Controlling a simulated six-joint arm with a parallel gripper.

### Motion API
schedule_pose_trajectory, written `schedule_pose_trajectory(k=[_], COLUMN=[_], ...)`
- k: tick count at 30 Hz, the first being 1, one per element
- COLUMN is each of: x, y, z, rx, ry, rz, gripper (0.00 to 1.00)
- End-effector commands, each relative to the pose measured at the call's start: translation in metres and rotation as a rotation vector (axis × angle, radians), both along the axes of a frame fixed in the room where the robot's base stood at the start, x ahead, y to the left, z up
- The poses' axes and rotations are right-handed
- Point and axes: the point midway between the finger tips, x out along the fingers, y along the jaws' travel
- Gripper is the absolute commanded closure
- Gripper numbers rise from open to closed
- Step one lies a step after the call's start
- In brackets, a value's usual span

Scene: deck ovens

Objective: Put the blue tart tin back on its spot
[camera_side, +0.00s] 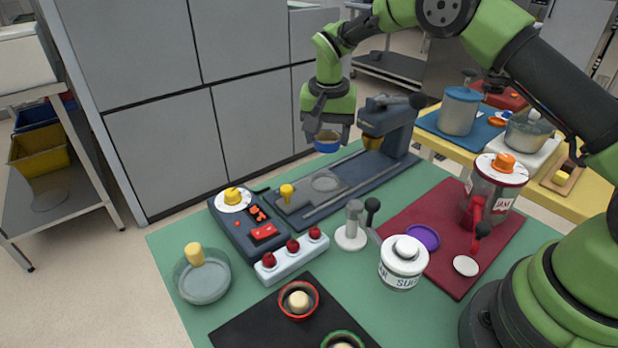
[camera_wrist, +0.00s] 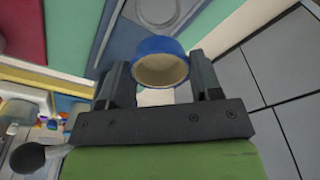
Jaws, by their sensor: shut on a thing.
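The blue tart tin (camera_side: 327,145) is held in the air by my gripper (camera_side: 327,130) in the side view, above the back part of the green table. In the wrist view the blue tin (camera_wrist: 160,47) sits between the two dark fingers of my gripper (camera_wrist: 163,85), which are shut on it. Its pale inside faces the wrist camera. A black mat (camera_side: 245,328) at the table's front holds a red tin (camera_side: 312,296) and a green-rimmed tin (camera_side: 333,337), each with a pale lump inside. I cannot tell which place is the blue tin's spot.
A dark blue press (camera_side: 398,128) with a long bed stands just below and right of the tin. A control box (camera_side: 245,225), white switch block (camera_side: 292,258), glass bowl (camera_side: 203,283), sugar jar (camera_side: 404,263) and jam dispenser (camera_side: 493,190) crowd the green table (camera_side: 175,245).

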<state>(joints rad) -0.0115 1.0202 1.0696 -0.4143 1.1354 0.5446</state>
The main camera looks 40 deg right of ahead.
Motion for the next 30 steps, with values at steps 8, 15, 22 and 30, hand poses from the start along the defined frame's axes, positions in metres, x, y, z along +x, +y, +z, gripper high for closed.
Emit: schedule_pose_trajectory(k=[8,15,22,30], x=[-0.006,-0.050,-0.125,-0.185], y=[0.035,0.152,0.244,0.286], z=[0.008,0.002,-0.003,-0.007], rx=[-0.001,-0.006,-0.006,-0.002], ry=[0.003,0.003,0.000,-0.001], rz=[0.081,0.372,0.662,0.842], gripper=[0.69,0.69,0.69,0.69])
